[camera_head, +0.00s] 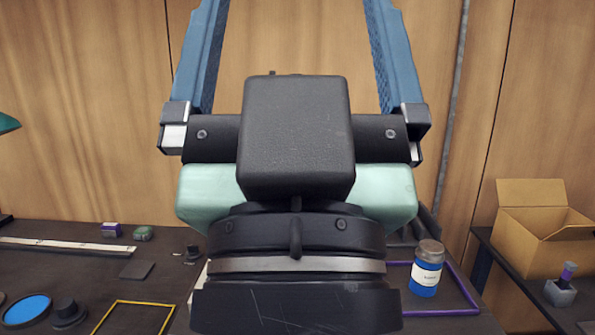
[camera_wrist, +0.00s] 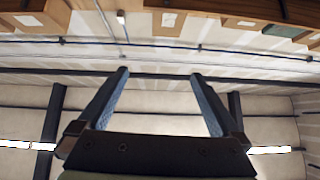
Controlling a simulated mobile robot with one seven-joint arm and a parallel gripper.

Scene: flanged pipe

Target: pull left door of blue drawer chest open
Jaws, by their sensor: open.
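The blue drawer chest and its left door are not in view in either picture. My gripper (camera_head: 297,12) fills the middle of the head view, raised in front of a wooden wall, with its two blue fingers spread wide and pointing up. The fingertips run out of the top of that view. In the wrist view my gripper (camera_wrist: 159,73) is open and empty, with nothing between the fingers but distant ceiling and beams.
A dark table holds a blue jar (camera_head: 426,275), a purple frame (camera_head: 468,290), a yellow frame (camera_head: 135,303), a blue disc (camera_head: 26,310) and small parts. A cardboard box (camera_head: 540,240) stands at right. A grey pipe (camera_head: 452,110) runs up the wall.

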